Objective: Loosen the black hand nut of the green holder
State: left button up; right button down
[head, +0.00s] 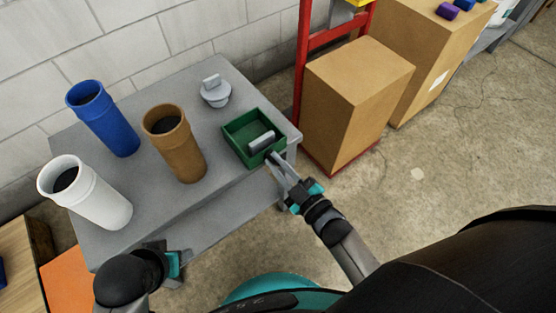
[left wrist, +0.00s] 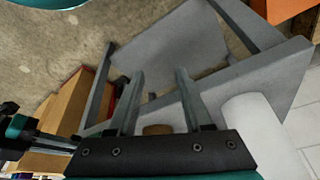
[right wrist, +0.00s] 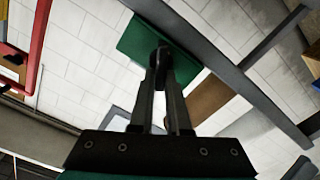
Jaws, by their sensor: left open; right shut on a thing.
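The green holder (head: 236,150) is an open box at the right front corner of the grey table, with a grey block (head: 262,142) inside. It also shows in the right wrist view (right wrist: 136,44). My right gripper (head: 272,157) is at the holder's front side. In the right wrist view its fingers are shut on the black hand nut (right wrist: 163,55), which sits against the green holder. The nut is too small to make out in the head view. My left gripper (left wrist: 160,74) is open and empty near the table's front left edge, away from the holder.
On the grey table (head: 165,95) stand a blue tube (head: 110,125), a brown tube (head: 182,150), a white tube (head: 95,200) and a grey knobbed piece (head: 214,94). Cardboard boxes (head: 350,95) and a red frame (head: 303,75) stand right of the table. Open floor lies at right.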

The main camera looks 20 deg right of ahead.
pick_arm(q)
jog(key=shift+r+b, duration=0.75)
jog(key=shift+r, duration=0.7)
pick_arm(e)
jog(key=shift+s+a+f+n, duration=0.1)
jog(key=shift+f+n, duration=0.1)
jog(key=shift+n, duration=1.75)
jog(key=shift+s+a+f+n, duration=0.1)
jog(key=shift+f+n, duration=0.15)
jog(key=shift+n, duration=1.75)
jog(key=shift+a+f+n, duration=0.1)
jog(key=shift+f+n, duration=0.1)
jog(key=shift+n, duration=1.75)
pick_arm(q)
jog(key=shift+r, duration=0.1)
pick_arm(e)
jog(key=c, duration=0.9)
grip_release()
